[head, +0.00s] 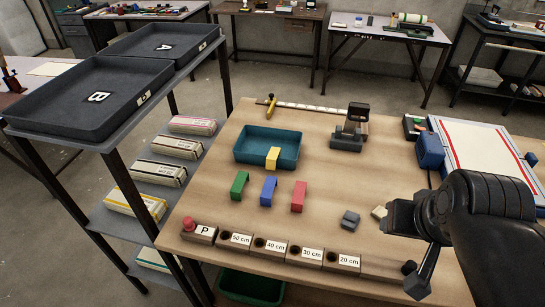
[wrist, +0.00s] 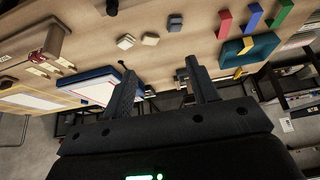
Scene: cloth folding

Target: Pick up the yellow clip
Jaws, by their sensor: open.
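The yellow clip (head: 273,158) is a small bent piece sitting over the near rim of the teal tray (head: 252,147) on the wooden table. In the wrist view, the yellow clip (wrist: 246,45) shows at the upper right, against the teal tray (wrist: 262,50). My gripper (head: 416,278) is at the table's right front, well to the right of the clip and apart from it. In the wrist view, my gripper's two fingers (wrist: 160,66) stand apart with nothing between them.
Green (head: 239,185), blue (head: 268,190) and red (head: 299,196) clips stand in front of the tray. Grey (head: 350,219) and beige blocks lie near my arm. Labelled blocks (head: 272,247) line the front edge. A dark stand (head: 348,130) is behind. A shelf (head: 105,130) stands left.

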